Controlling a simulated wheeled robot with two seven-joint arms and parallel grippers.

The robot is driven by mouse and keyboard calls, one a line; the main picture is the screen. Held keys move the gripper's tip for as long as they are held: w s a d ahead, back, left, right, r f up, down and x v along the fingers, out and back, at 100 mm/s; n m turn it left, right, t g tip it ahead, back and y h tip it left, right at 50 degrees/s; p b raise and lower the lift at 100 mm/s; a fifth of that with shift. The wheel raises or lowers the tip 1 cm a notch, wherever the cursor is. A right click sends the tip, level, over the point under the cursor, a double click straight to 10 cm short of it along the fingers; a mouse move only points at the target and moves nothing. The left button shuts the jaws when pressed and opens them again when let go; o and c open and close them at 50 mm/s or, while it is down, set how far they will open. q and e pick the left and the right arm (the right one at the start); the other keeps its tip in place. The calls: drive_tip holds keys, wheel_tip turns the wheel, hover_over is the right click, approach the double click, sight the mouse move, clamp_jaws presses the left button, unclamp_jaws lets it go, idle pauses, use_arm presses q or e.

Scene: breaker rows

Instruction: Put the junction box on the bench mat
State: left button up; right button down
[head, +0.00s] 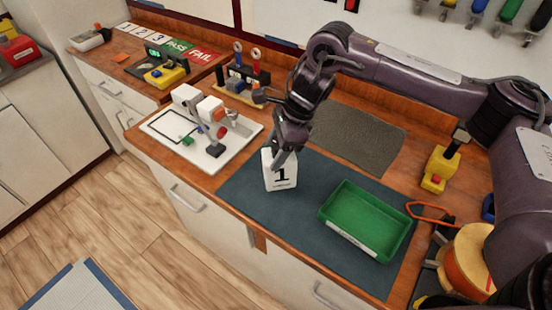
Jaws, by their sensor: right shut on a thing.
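A white box marked "1" (281,181), which looks like the junction box, is in the middle of the head view. My right gripper (281,157) points down at its top and is shut on it. The box is upright, over the left part of the dark blue bench mat (248,191). I cannot tell whether its underside touches the mat. The fingertips are partly hidden by the box and the wrist. My left gripper is not in view.
A green tray (339,232) stands on the mat's right part. A grey textured mat (357,137) lies behind. A white board (158,125) with a fixture is at the left. A yellow device (438,170) stands at the right. The mat's front-left part is clear.

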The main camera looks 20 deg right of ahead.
drive_tip(key=shift+f+p, duration=0.6)
drive_tip(key=shift+f, duration=1.6)
drive_tip(key=shift+c, duration=2.4)
unclamp_jaws()
drive_tip(key=b+v, duration=0.3)
drive_tip(key=v, duration=0.4)
drive_tip(key=shift+d, duration=0.1)
drive_tip(key=v, duration=0.5)
drive_tip(key=shift+r, duration=0.1)
